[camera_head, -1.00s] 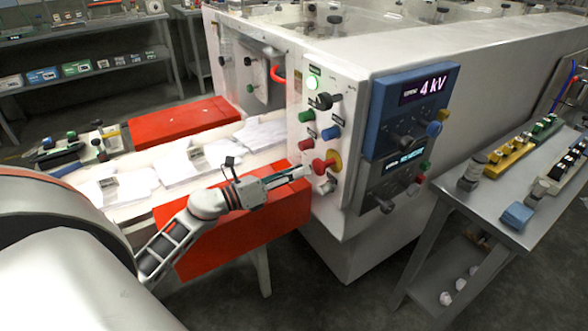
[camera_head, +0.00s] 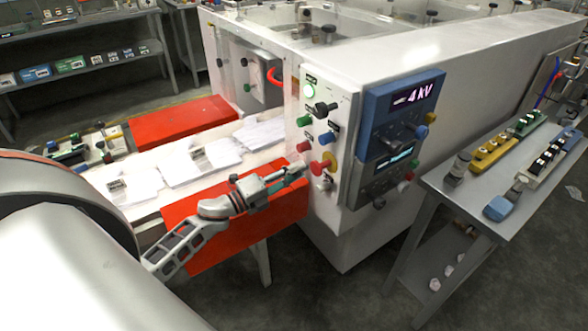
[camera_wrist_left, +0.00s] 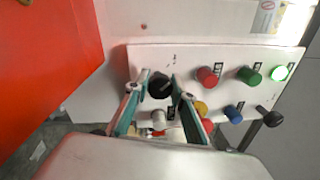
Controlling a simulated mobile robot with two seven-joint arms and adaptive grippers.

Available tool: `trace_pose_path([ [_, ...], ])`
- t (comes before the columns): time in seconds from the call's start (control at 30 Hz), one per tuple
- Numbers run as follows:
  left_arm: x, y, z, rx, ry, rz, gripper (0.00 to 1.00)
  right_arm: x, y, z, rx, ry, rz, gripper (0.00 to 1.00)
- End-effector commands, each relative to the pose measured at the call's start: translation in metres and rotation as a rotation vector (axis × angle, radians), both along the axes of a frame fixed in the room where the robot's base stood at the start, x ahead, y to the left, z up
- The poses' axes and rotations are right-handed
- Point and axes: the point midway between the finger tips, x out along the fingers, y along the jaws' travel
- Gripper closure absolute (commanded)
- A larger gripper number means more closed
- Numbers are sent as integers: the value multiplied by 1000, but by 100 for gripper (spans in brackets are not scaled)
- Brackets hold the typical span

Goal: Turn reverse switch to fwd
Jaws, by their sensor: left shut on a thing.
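My left gripper (camera_head: 299,171) reaches the lower left part of the white control panel (camera_head: 345,100). In the left wrist view the gripper (camera_wrist_left: 156,86) has its two teal-edged fingers on either side of a black knob (camera_wrist_left: 160,86), shut on it. This knob appears to be the reverse switch; its label and setting cannot be read. My right gripper is not in view.
Close by are a red-and-yellow stop button (camera_head: 325,165), red (camera_wrist_left: 208,76), green (camera_wrist_left: 249,75) and blue (camera_wrist_left: 233,113) buttons, a lit green lamp (camera_wrist_left: 281,73) and a black selector (camera_wrist_left: 265,116). A red panel (camera_head: 250,222) lies below the arm. A metal table (camera_head: 455,200) stands right.

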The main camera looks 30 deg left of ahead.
Motion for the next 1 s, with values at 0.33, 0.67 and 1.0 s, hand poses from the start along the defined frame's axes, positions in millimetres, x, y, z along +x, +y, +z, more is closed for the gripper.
trace_pose_path([
  [0.33, 0, 1, 1, -63, 24, 1, 98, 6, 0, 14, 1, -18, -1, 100],
  [0.67, 0, 1, 1, -65, 25, 1, 98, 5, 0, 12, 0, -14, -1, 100],
  [1.0, 0, 0, 0, -63, 25, 0, 59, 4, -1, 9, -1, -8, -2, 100],
])
